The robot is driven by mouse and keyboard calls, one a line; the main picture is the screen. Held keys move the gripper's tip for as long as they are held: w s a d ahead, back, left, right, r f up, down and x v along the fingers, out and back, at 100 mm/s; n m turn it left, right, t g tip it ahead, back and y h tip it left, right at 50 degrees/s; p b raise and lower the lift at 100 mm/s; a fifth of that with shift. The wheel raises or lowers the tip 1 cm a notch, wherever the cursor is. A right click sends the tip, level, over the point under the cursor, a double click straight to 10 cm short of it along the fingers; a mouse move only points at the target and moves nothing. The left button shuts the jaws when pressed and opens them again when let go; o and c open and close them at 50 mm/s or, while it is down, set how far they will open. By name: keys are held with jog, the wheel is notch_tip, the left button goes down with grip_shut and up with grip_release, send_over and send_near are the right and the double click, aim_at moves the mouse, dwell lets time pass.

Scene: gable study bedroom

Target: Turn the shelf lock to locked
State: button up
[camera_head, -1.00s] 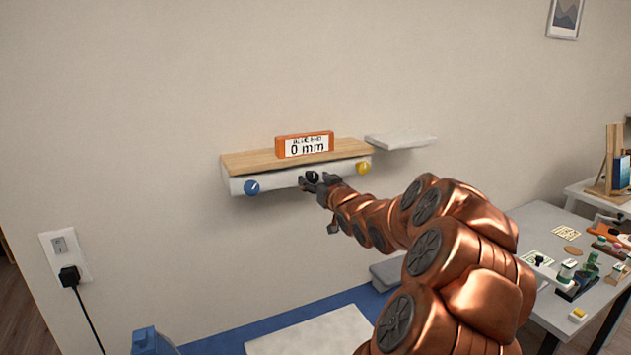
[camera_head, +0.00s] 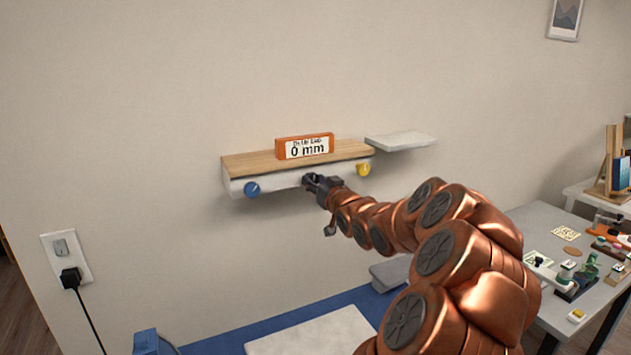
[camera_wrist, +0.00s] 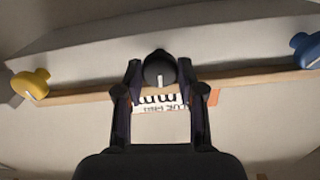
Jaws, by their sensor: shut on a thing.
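A wall shelf with a wooden top (camera_head: 250,160) and a white front (camera_head: 280,182) carries three knobs in a row. The blue knob (camera_head: 251,189) is at the left and the yellow knob (camera_head: 363,169) at the right. The dark middle knob (camera_wrist: 158,66) has a pale mark and sits between my fingertips in the wrist view. My gripper (camera_head: 317,183) is at the middle of the shelf front, and its fingers (camera_wrist: 159,74) are shut on the dark knob. In the head view the gripper hides most of this knob. I cannot tell which knob is the lock.
An orange-framed sign (camera_head: 304,147) reading "0 mm" stands on the shelf. A small white ledge (camera_head: 400,140) is to the right. Below is a blue surface (camera_head: 230,335) with a pale board (camera_head: 312,333). A cluttered table (camera_head: 535,225) stands at the right.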

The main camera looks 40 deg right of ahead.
jog(key=m+p, duration=0.1)
jog(key=m, duration=0.2)
jog(key=shift+r, duration=0.15)
jog(key=m, duration=0.3)
jog(key=shift+f+m, duration=0.25)
jog(key=shift+m, duration=0.15)
jog(key=m+b, duration=0.3)
jog(key=m, duration=0.1)
jog(key=shift+f+m+b, duration=0.1)
jog(key=shift+m+b, duration=0.2)
jog(key=shift+b, duration=0.05)
jog(key=shift+m+b, duration=0.6)
jog(key=shift+m, duration=0.3)
jog(key=shift+m+b, duration=0.75)
jog(key=shift+m, duration=0.85)
jog(key=o, duration=1.1)
jog(key=shift+r, duration=0.2)
jog(key=shift+o, duration=0.2)
